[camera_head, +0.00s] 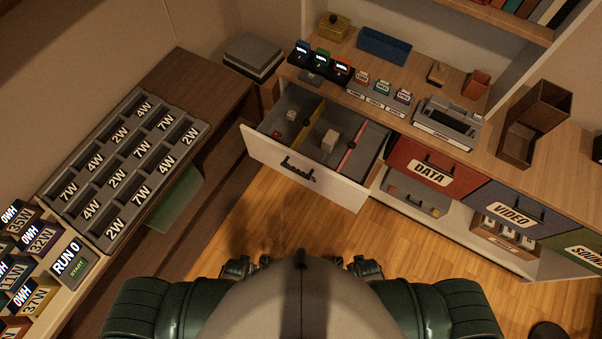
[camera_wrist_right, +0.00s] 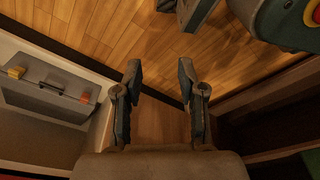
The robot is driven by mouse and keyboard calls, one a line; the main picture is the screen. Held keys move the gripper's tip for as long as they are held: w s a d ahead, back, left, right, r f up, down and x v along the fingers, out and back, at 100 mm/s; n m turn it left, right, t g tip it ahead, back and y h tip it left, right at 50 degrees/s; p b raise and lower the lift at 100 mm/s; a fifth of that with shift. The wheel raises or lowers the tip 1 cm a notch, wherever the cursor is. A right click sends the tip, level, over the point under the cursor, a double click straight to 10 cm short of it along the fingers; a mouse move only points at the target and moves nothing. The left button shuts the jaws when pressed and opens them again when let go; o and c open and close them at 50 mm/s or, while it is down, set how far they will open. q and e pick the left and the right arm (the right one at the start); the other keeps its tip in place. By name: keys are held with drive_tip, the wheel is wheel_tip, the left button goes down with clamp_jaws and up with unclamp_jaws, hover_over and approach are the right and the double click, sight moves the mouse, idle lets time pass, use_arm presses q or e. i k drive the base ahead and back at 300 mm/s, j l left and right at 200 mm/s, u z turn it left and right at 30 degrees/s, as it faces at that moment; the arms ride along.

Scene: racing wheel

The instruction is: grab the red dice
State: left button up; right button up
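An open drawer (camera_head: 275,158) with a white front and dark handle shows in the head view. Its left compartment holds a small, pale reddish cube (camera_head: 291,115), perhaps the red dice; its colour and face marks are too small to make out. My right gripper is open and empty in the right wrist view (camera_wrist_right: 160,80), over the wooden floor. It also shows in the head view (camera_head: 362,266), near my body and apart from the drawer. My left gripper (camera_head: 240,267) is near my body too, left of the right one, with its fingers too small to read.
Red and blue drawers labelled DATA (camera_head: 428,168) and VIDEO (camera_head: 512,214) are to the right. A slotted grey rack (camera_head: 85,213) is at left. Floor before the drawer is clear.

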sight(276, 135)
drive_tip(key=j+z, duration=0.25)
drive_tip(key=z, duration=0.2)
drive_tip(key=k+j+z, duration=0.15)
drive_tip(key=z, duration=0.25)
drive_tip(key=k+j, duration=0.05)
drive_tip(key=j, duration=0.05)
